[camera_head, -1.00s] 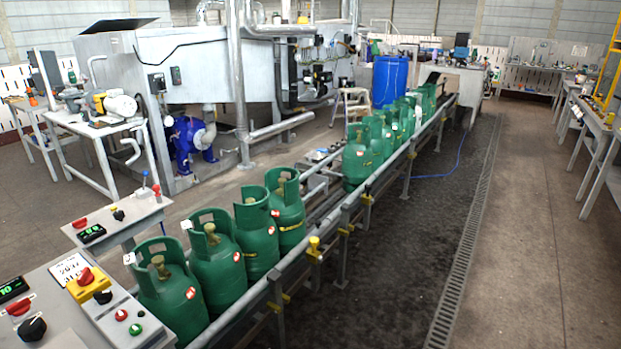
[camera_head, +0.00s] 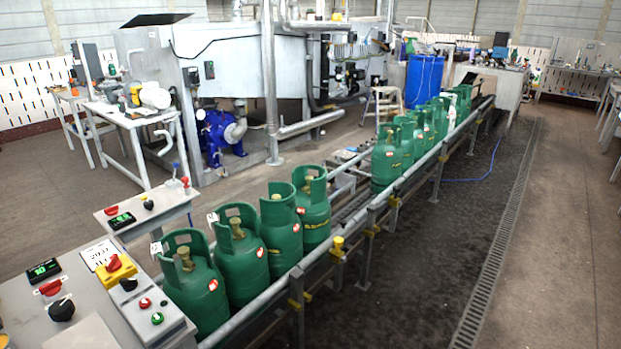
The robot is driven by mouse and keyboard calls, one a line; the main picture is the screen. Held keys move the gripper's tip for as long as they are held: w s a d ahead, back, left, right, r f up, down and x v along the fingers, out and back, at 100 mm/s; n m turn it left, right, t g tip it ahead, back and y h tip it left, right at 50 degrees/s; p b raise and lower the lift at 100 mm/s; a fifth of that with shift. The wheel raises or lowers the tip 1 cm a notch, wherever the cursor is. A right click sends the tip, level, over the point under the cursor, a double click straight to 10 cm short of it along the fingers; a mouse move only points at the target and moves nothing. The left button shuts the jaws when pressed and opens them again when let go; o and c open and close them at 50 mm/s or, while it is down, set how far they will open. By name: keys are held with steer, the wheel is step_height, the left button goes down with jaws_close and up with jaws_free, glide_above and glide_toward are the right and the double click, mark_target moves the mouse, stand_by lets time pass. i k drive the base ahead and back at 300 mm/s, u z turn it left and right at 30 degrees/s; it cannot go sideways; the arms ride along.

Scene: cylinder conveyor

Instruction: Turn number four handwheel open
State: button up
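Green gas cylinders stand upright in a row on the conveyor in the head view. The nearest cylinder (camera_head: 200,295) is at lower left, followed by a second cylinder (camera_head: 243,265), a third cylinder (camera_head: 281,240) and another cylinder (camera_head: 314,217). Brass-coloured valve tops show inside their collars, on the nearest (camera_head: 186,259) and the second (camera_head: 237,229). Small white tags sit at the collars of the nearest two; I cannot read their numbers surely. I cannot tell which handwheel is number four or whether any is open. My gripper is not in view.
A control desk (camera_head: 85,305) with knobs and a yellow-based red button (camera_head: 115,266) stands at lower left. The conveyor rail (camera_head: 345,228) runs along the cylinders' right side. Several more cylinders (camera_head: 387,162) stand farther along. The floor (camera_head: 430,265) right of the conveyor is clear.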

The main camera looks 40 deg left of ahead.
mark_target(313, 208)
steer(key=u, duration=0.05)
steer(key=i, duration=2.7)
steer(key=z, duration=0.7)
steer(key=k, duration=0.15)
steer(key=u, duration=2.9)
